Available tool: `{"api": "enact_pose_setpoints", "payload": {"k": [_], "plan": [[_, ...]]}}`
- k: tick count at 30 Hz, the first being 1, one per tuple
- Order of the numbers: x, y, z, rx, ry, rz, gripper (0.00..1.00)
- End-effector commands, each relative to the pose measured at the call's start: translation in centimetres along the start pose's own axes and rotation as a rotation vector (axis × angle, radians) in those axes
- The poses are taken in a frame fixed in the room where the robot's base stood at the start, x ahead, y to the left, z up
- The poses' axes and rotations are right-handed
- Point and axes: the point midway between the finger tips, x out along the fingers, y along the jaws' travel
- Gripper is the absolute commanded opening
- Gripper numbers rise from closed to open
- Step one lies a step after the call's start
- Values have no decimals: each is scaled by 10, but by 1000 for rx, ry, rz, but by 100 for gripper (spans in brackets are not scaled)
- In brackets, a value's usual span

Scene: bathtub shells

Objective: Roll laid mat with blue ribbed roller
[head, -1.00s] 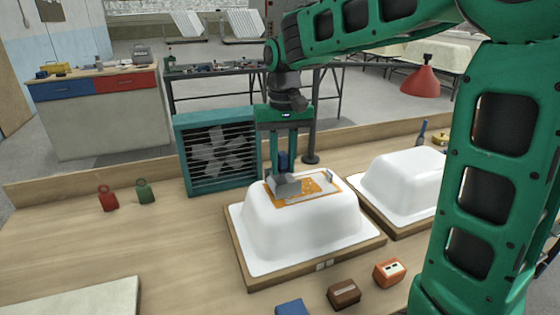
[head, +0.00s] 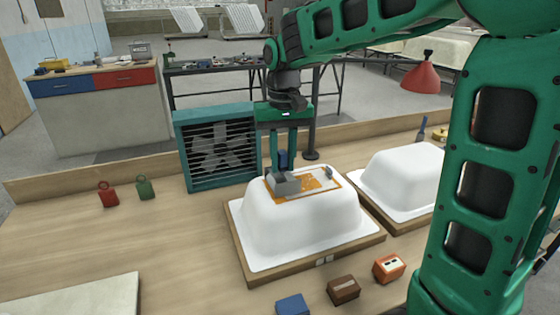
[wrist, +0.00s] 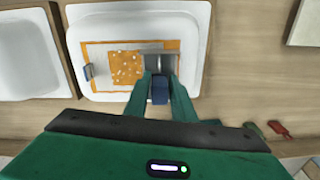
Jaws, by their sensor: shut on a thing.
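My gripper (head: 283,163) is shut on the blue handle (head: 283,158) of a roller with a grey head (head: 286,183). The handle (wrist: 160,90) and head (wrist: 158,64) also show in the wrist view. The head rests on or just over one end of the laid mat, at left in the head view; contact is unclear. The mat, a speckled orange patch (head: 313,183), lies in an orange-edged rectangle on top of a white upturned tub shell (head: 300,222). In the wrist view the patch (wrist: 125,67) is left of the roller. Ribs cannot be made out.
A second white shell (head: 402,178) stands to the right. A teal fan box (head: 217,150) is close behind left.

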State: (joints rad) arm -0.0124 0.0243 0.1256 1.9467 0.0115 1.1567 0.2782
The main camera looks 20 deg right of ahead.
Motion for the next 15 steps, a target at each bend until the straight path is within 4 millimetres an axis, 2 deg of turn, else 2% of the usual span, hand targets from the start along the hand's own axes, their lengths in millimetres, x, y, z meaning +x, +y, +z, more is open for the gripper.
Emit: {"api": "enact_pose_setpoints", "payload": {"k": [5,15], "plan": [[1,3,0,0,-2,0,5],[0,27,-4,3,-2,1,5]]}}
